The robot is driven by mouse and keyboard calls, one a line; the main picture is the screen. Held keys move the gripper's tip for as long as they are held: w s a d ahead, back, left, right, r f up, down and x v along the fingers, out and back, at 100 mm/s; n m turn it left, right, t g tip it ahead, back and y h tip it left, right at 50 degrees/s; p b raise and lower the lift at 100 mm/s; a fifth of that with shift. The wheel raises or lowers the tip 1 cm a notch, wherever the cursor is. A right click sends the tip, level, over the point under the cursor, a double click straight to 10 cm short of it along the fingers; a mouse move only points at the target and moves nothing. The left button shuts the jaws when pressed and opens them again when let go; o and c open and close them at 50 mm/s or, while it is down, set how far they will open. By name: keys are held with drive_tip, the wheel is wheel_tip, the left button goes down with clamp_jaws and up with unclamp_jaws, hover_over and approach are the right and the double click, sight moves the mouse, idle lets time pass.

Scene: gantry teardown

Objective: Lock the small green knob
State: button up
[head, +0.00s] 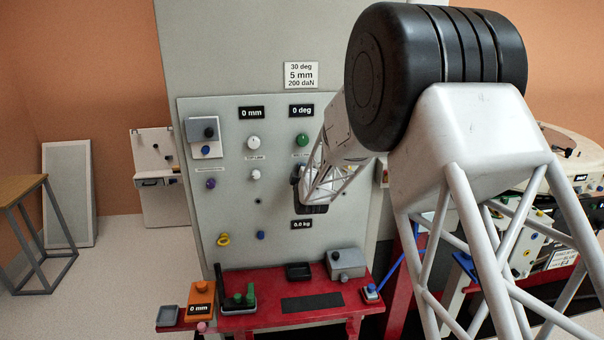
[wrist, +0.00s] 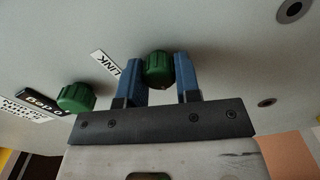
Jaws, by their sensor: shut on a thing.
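The small green knob (wrist: 158,68) sits on the grey panel beside a white label reading LINK in the wrist view. My gripper (wrist: 160,72) has its two blue fingers shut on this knob, one on each side. In the head view my gripper and arm hide the small knob. A second green knob (head: 302,140) is on the panel under the 0 deg display (head: 301,110). This second knob also shows at the left of the wrist view (wrist: 76,97), apart from my fingers. I cannot tell the small knob's turned angle.
The panel (head: 218,135) also bears white knobs (head: 254,142), a purple knob (head: 211,184) and a yellow ring (head: 223,240). A red bench (head: 262,318) with several small devices stands below it. A sign (head: 301,75) reads 30 deg, 5 mm, 200 daN.

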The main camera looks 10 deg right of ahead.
idle(0.4)
drive_tip(key=o, duration=0.9)
drive_tip(key=shift+s, duration=0.15)
drive_tip(key=shift+s, duration=3.75)
